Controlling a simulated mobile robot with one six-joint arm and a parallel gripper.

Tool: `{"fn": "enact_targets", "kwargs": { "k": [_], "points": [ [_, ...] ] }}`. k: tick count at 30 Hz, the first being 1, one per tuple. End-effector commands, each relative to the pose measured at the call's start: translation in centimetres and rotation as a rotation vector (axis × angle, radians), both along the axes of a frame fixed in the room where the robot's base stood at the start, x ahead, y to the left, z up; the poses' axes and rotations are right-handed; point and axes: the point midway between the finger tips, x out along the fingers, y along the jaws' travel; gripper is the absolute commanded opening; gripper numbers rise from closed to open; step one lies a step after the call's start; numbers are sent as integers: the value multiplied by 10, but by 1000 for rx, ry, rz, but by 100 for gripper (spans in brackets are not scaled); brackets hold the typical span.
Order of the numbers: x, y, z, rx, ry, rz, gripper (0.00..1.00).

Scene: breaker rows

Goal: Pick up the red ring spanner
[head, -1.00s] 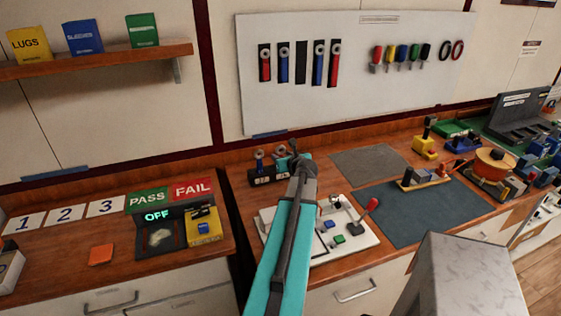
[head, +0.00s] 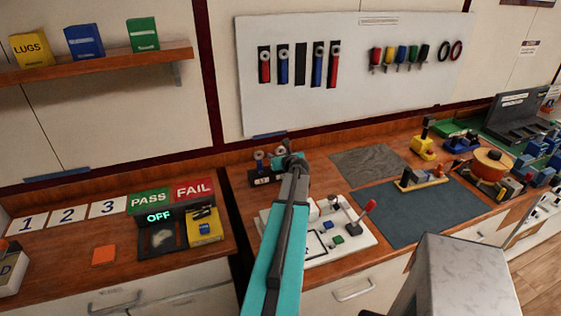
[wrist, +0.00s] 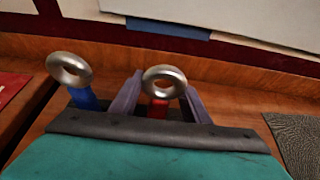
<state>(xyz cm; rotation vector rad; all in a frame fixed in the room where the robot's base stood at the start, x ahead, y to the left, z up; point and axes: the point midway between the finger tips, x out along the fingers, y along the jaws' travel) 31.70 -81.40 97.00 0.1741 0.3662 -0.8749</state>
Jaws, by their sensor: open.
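A red ring spanner (wrist: 157,108) stands upright with its steel ring up, between the two fingers of my gripper (wrist: 160,100) in the wrist view. The fingers are open on either side of its shank, with a visible gap to the left; contact on the right is unclear. A blue ring spanner (wrist: 82,97) stands to its left, outside the fingers; it also shows in the head view (head: 260,164). Both stand at a dark labelled block (head: 262,181). In the head view my gripper (head: 291,160) covers most of the red spanner. The lower shanks are hidden.
A white wall board (head: 355,80) behind holds other red and blue ring spanners and one empty dark slot. A white panel (head: 352,246) with a red-knobbed lever lies right of my arm. A grey-blue mat (head: 410,225) is mostly clear.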

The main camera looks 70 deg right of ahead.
Motion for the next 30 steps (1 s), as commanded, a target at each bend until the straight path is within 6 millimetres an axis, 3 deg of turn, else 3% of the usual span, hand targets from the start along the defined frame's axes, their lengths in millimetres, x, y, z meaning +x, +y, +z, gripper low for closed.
{"fn": "enact_targets", "kwargs": {
  "k": [14, 22, 30],
  "points": [
    [0, 1, 0, 0, 0, 1, 42],
    [1, 1, 0, 0, 0, 1, 0],
    [1, 1, 0, 0, 0, 1, 0]
  ]
}}
